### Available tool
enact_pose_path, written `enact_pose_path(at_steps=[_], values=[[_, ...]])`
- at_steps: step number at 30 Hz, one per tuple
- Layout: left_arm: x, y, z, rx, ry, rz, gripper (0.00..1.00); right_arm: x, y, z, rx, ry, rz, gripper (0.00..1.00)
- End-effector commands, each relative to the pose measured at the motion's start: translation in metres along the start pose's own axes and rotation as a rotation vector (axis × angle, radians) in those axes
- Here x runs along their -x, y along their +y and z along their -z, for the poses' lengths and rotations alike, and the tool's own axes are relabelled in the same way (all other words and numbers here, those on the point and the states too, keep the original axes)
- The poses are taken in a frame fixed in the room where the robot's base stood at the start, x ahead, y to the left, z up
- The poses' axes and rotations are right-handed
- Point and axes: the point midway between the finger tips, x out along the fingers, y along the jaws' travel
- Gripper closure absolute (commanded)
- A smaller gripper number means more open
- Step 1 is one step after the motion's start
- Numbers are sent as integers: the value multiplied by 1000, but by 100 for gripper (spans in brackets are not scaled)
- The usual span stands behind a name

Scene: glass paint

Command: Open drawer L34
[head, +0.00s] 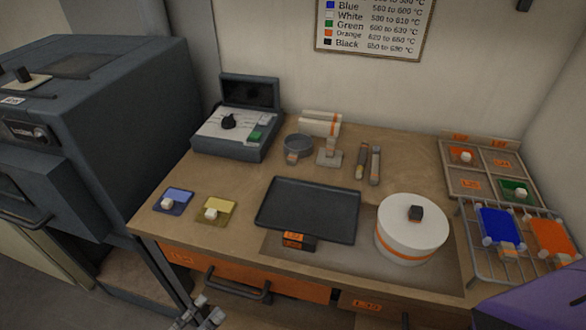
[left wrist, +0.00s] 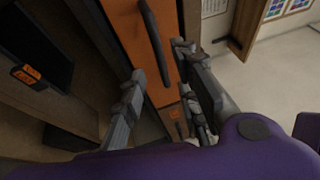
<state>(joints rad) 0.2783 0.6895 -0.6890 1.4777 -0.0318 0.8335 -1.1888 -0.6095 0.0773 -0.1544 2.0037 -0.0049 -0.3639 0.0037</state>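An orange drawer front (head: 255,277) runs below the worktop's front edge. A label (head: 181,257) sits at its left end, its text too small to read surely. Its dark bar handle (head: 237,284) is at the middle, and the drawer looks shut. My left gripper (head: 208,309) is at the bottom edge of the head view, in front of the drawer, left of and below the handle. In the left wrist view the gripper (left wrist: 158,62) is open and empty. The handle (left wrist: 156,45) shows between its finger lines; contact cannot be told.
A second labelled drawer (head: 367,305) lies to the right. A dark kiln-like box (head: 100,110) stands at the left. The worktop holds a black tray (head: 310,208), a white round pot (head: 410,235) and a wire rack (head: 480,265) with coloured pieces.

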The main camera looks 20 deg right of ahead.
Motion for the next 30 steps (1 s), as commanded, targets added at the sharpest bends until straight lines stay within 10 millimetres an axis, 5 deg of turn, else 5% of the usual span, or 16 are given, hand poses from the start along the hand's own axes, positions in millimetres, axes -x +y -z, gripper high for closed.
enact_pose_path(at_steps=[12,24,30], values=[[-63,-2,0,3,-2,3,71,0,-2,5,-4,6,2,65],[-73,-1,0,4,-3,0,71,0,-2,1,-2,-1,3,65],[-73,-1,0,4,-3,1,96,0,-1,4,-1,3,3,65]])
